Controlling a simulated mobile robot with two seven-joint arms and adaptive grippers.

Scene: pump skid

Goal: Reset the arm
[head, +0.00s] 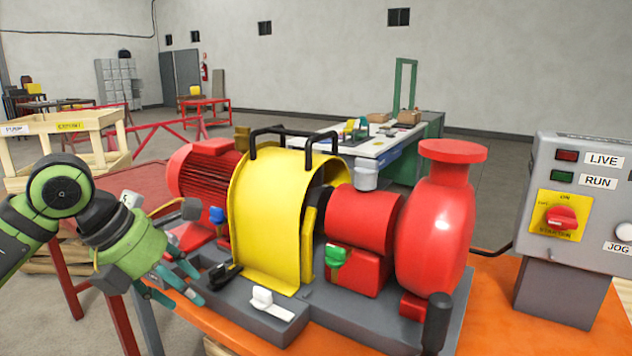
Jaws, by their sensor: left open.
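My left arm, green and black, comes in from the left. Its gripper (183,282) is open with its teal fingers spread, beside the left end of the grey pump base, and nothing shows between the fingers. The pump skid has a red finned motor (203,176), a yellow coupling guard (266,215) with two black handles, and a red pump (436,225). A black lever (222,274), a white lever (270,302), a blue valve handle (217,216) and a green valve handle (336,256) sit along the front. My right gripper is not in view.
A grey control box (582,190) with a red rotary switch (561,217) stands at the right on the orange table (497,312). A black upright handle (437,322) rises at the front. A wooden crate (66,146) is at the left, and a workbench (372,146) stands behind.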

